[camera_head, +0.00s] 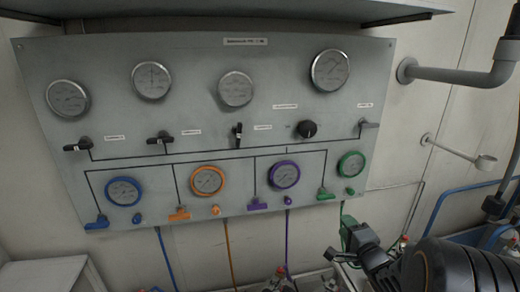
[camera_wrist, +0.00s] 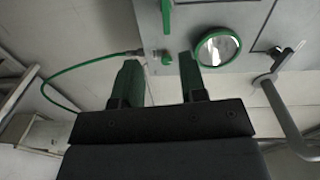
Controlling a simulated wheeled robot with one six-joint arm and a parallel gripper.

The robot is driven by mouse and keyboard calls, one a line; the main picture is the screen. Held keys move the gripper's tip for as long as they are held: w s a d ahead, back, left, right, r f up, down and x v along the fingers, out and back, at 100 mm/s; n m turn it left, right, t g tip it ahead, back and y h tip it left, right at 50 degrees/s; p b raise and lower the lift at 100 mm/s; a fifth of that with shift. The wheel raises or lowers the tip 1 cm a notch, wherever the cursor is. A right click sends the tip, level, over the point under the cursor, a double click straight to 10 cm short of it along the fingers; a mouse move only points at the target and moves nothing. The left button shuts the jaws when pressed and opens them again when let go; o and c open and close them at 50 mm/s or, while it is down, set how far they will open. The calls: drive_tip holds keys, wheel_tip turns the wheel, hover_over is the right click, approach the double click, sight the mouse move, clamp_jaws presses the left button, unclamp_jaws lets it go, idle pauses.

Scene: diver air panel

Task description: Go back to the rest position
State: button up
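My gripper (camera_head: 342,243) is at the lower right of the head view, just below the panel's lower right corner. In the wrist view my gripper (camera_wrist: 158,62) shows two green-tinted fingers, apart, with nothing between them. The grey air panel (camera_head: 215,130) hangs on the wall with black valve levers along its middle. The green gauge (camera_head: 351,164) sits at the panel's lower right; it also shows beyond the fingers in the wrist view (camera_wrist: 216,48). The green lever (camera_head: 325,194) hangs left of that gauge. The small green knob (camera_wrist: 166,59) appears beyond the finger gap, apparently without contact.
A grey pipe (camera_head: 440,75) juts from the wall at right, with a smaller pipe fitting (camera_head: 455,153) below. A shelf (camera_head: 250,14) overhangs the panel. Coloured hoses hang below it. Blue pipes (camera_head: 455,200) run at right. A pale box (camera_head: 45,274) stands at lower left.

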drive_tip(key=s+d+f+n+g+h, duration=0.5)
drive_tip(key=s+f+n+g+h, duration=0.1)
drive_tip(key=f+g, duration=0.25)
drive_tip(key=s+a+r+n+g+y, duration=0.2)
drive_tip(key=s+a+r+n, duration=0.2)
drive_tip(key=a, duration=0.5)
drive_tip(key=s+a+r+n+g+y, duration=0.2)
drive_tip(key=s+a+n, duration=0.4)
drive_tip(key=a, duration=0.3)
wheel_tip(320, 180, up, 2)
drive_tip(key=shift+a+r+g, duration=0.2)
drive_tip(key=shift+a+g, duration=0.05)
drive_tip(key=shift+g, duration=0.2)
drive_tip(key=shift+s, duration=0.1)
